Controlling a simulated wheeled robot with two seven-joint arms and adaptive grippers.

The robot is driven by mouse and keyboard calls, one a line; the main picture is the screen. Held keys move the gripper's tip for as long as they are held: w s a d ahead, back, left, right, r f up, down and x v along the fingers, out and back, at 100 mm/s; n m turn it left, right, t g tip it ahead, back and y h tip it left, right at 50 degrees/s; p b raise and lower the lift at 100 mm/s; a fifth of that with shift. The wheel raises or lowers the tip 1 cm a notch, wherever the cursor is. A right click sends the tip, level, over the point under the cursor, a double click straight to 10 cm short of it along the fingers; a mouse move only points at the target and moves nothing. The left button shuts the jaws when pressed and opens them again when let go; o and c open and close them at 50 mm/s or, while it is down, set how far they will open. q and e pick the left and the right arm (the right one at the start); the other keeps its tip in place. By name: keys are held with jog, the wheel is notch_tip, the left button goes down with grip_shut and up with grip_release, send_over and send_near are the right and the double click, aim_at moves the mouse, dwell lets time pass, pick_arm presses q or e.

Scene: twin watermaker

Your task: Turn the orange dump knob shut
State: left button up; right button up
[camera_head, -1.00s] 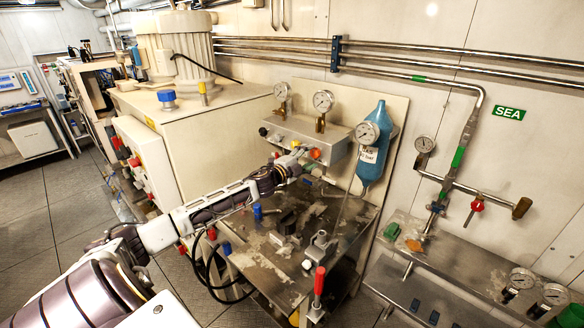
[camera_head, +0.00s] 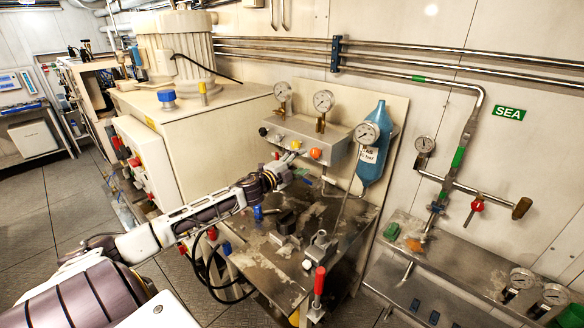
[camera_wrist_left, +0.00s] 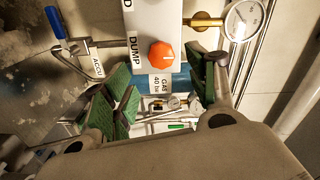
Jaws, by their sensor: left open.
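The orange dump knob (camera_head: 315,153) is on the front of the metal valve block under the gauges. My left gripper (camera_head: 288,160) is just left of the knob in the head view, close to the block. In the left wrist view my left gripper (camera_wrist_left: 165,72) is open, with green-padded fingers on either side below the knob. The knob shows between them, and neither finger appears to touch it. My right gripper is not in view.
The valve block (camera_head: 335,146) also carries a black knob (camera_head: 263,132). A blue cylinder (camera_head: 375,150) with a gauge hangs to the right. The worn metal bench (camera_head: 330,215) below holds several valves, one red-handled (camera_head: 319,282). A blue-handled lever (camera_wrist_left: 54,22) shows at the wrist view's upper left.

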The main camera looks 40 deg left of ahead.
pick_arm(q)
jog(key=shift+s+a, duration=0.1)
jog(key=shift+s, duration=1.75)
